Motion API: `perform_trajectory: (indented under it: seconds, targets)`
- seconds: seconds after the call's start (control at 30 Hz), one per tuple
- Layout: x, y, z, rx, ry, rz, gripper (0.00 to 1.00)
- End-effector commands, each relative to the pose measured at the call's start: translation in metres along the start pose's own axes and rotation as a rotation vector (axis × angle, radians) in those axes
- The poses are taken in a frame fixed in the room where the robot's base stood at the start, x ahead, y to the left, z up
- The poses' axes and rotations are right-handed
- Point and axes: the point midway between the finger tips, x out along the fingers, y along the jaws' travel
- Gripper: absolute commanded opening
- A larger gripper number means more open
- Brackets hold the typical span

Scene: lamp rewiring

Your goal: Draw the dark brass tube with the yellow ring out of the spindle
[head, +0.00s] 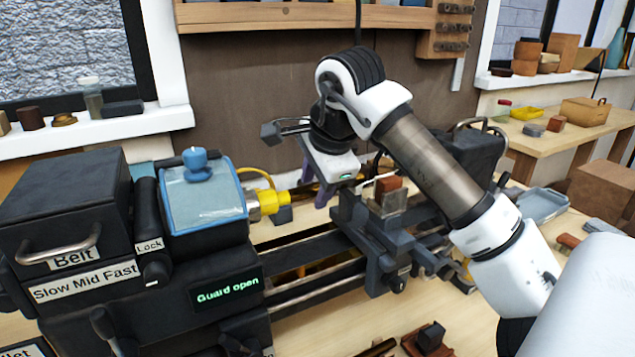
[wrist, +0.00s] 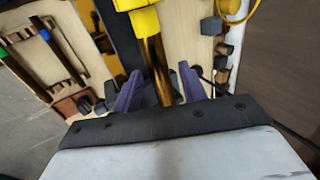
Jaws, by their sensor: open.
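The dark brass tube (wrist: 153,62) shows in the wrist view, running down from a yellow ring (wrist: 144,22). In the head view yellow parts (head: 267,202) stick out to the right of the headstock, at the spindle; the tube itself is hard to make out there. My gripper (head: 316,188) is open, just right of these yellow parts, with its purple fingers pointing down. In the wrist view my gripper (wrist: 159,86) has one finger on each side of the tube, with gaps showing. The tube's near end is hidden behind the gripper body.
The headstock (head: 85,215) stands at left, its blue-edged guard (head: 203,197) raised; a display (head: 224,293) reads "Guard open". A tool carriage (head: 375,235) sits on the bed right of my gripper. A yellow cable (head: 258,172) loops behind the yellow parts.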

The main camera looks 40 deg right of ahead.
Motion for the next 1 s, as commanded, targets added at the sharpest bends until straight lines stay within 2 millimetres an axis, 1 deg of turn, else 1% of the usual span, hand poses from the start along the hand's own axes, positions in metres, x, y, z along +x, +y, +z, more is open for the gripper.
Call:
perform_trajectory:
  seconds: [0.1,0.4,0.43,0.67,1.0]
  targets:
    - [-0.001,0.0,0.0,0.0,0.0,0.0,0.42]
    - [-0.001,0.0,0.0,0.0,0.0,0.0,0.03]
    - [-0.001,0.0,0.0,0.0,0.0,0.0,0.0]
    - [-0.001,0.0,-0.002,0.0,0.0,-0.001,0.0]
    - [-0.001,0.0,-0.012,0.002,0.0,0.0,0.0]
